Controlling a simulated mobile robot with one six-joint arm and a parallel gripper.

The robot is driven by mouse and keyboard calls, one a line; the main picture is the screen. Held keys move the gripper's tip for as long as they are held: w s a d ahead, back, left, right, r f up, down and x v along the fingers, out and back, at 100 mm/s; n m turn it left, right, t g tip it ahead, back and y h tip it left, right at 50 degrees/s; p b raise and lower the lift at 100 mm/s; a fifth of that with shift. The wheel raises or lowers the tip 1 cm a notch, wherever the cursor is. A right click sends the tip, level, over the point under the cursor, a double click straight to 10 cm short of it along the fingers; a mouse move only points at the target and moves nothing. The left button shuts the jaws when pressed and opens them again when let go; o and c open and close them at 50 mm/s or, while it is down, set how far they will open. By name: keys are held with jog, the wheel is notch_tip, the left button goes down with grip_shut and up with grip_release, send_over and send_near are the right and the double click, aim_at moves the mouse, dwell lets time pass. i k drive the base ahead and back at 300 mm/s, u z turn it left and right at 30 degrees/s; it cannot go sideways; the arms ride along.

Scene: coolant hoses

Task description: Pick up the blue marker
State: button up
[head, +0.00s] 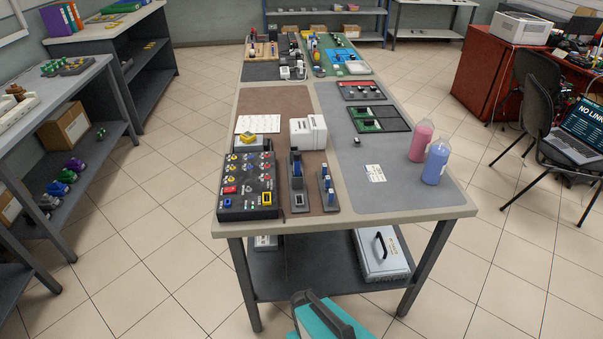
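I cannot make out a blue marker for certain at this size. Small upright blue parts show on a dark stand (299,200) and on a smaller grey stand (327,192) near the front of the long table (345,218). I cannot tell whether any of them is a marker. My gripper is not in view.
A black panel with coloured connectors (232,206) sits at the table's front left. A pink bottle (420,142) and a blue bottle (436,163) stand at its right edge. A silver case (382,256) lies on the shelf below.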

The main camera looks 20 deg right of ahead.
aim_at(296, 156)
jog(key=u, duration=0.1)
jog(key=k, duration=0.2)
jog(key=u, duration=2.7)
jog(key=k, duration=1.35)
jog(key=u, duration=0.2)
